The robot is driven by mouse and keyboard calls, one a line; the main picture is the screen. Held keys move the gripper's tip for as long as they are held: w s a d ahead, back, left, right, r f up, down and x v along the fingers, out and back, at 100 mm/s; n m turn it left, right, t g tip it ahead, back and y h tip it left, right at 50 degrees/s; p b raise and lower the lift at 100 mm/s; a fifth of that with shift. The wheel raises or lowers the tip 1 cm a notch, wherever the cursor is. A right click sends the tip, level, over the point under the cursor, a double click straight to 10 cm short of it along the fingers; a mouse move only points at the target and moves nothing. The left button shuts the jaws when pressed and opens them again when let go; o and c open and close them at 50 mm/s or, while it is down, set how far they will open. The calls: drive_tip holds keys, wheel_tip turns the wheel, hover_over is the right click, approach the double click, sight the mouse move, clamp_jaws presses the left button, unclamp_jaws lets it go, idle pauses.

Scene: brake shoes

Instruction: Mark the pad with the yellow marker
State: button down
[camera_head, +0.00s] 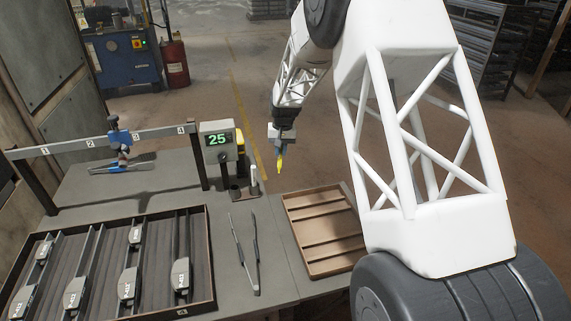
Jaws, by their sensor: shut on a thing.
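My gripper (280,149) is shut on the yellow marker (280,166), which hangs tip down above the table, right of the display box. Several dark brake pads with light lettering, such as this pad (127,283), lie in the divided tray (208,250) at the left front. My gripper is well apart from these pads, up and to their right. Which pad the task means cannot be told. The fingers are small and partly hidden at this distance.
A display box (217,141) reading 25 stands at mid table. A numbered rail (65,147) carries a blue device (119,137) at the back left. Long dark tongs (244,258) lie on the table, left of an empty slatted wooden tray (322,229).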

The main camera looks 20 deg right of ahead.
drive_tip(key=s+a+r+m, duration=0.2)
drive_tip(key=s+a+r, duration=0.35)
drive_tip(key=r, duration=0.45)
drive_tip(key=s+a+r+m, duration=0.1)
drive_tip(key=s+a+r, duration=0.3)
drive_tip(key=s+r, duration=0.4)
drive_tip(key=s+a+f+n, duration=0.1)
drive_tip(key=s+a, duration=0.1)
drive_tip(key=a, duration=1.2)
drive_tip(key=s+a+f+n, duration=0.1)
drive_tip(key=s+a+f, duration=0.15)
drive_tip(key=a, duration=1.05)
drive_tip(key=s+a+f+n, duration=0.1)
drive_tip(key=s+a, duration=0.4)
drive_tip(key=a, duration=0.3)
drive_tip(key=s+a+f+n, duration=0.1)
drive_tip(key=s+a+f, duration=0.1)
drive_tip(key=s+a, duration=0.3)
drive_tip(key=s+a+f+n, duration=0.1)
drive_tip(key=s+a, duration=0.4)
drive_tip(key=a, duration=0.7)
drive_tip(key=shift+s+a+f+y, duration=0.25)
drive_tip(key=shift+f+y, duration=0.05)
drive_tip(key=shift+f, duration=0.25)
drive_tip(key=shift+f, duration=0.2)
drive_tip(key=shift+f, duration=2.9)
drive_tip(key=shift+f, duration=0.5)
drive_tip(key=shift+s+r, duration=0.1)
drive_tip(key=shift+s, duration=0.25)
